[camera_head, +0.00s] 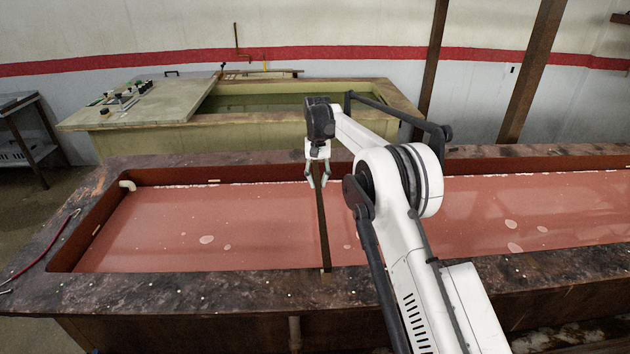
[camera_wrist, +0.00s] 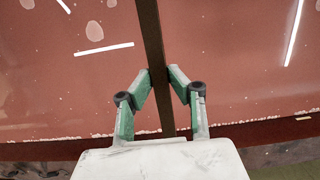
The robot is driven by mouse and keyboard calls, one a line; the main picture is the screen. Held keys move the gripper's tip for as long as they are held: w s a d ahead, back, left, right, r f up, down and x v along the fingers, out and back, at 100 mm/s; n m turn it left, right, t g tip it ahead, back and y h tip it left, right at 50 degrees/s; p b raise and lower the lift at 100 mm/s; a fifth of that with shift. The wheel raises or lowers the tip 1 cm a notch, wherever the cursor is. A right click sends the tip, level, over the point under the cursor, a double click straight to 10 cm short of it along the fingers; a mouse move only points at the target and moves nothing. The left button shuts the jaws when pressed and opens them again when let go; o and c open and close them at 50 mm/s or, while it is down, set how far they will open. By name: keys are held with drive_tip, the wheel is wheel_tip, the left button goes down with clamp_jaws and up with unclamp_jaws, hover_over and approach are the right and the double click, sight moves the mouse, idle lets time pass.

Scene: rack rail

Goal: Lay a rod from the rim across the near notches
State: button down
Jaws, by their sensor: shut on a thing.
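The rod is a long dark brown bar (camera_head: 323,235) that spans the narrow width of the tank of reddish liquid, from the near rim (camera_head: 200,289) toward the far rim (camera_head: 230,158). My gripper (camera_head: 317,186) is over the far side of the tank with its fingers pointing down, shut on the rod near its far end. In the wrist view the rod (camera_wrist: 153,40) runs between the green fingertips of my gripper (camera_wrist: 160,74). The rod's near end meets the near rim. I cannot make out the notches or tell whether the rod sits in them.
Behind stands a second, yellowish tank (camera_head: 290,102) with greenish liquid and a cover (camera_head: 150,100) bearing small fittings. A white pipe end (camera_head: 127,185) sticks in at the tank's left. A red hose (camera_head: 45,250) lies over the left rim. Two brown posts stand behind.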

drive_tip(key=shift+d+f+b, duration=0.1)
drive_tip(key=shift+f+b, duration=0.35)
drive_tip(key=shift+f, duration=1.5)
drive_tip(key=shift+f+b, duration=0.85)
drive_tip(key=shift+f, duration=0.5)
drive_tip(key=shift+f+b, duration=0.1)
drive_tip(key=shift+b, duration=0.2)
drive_tip(key=c, duration=1.5)
unclamp_jaws()
drive_tip(key=shift+c, duration=0.2)
drive_tip(key=shift+r+p, duration=1.25)
drive_tip(key=shift+r, duration=2.8)
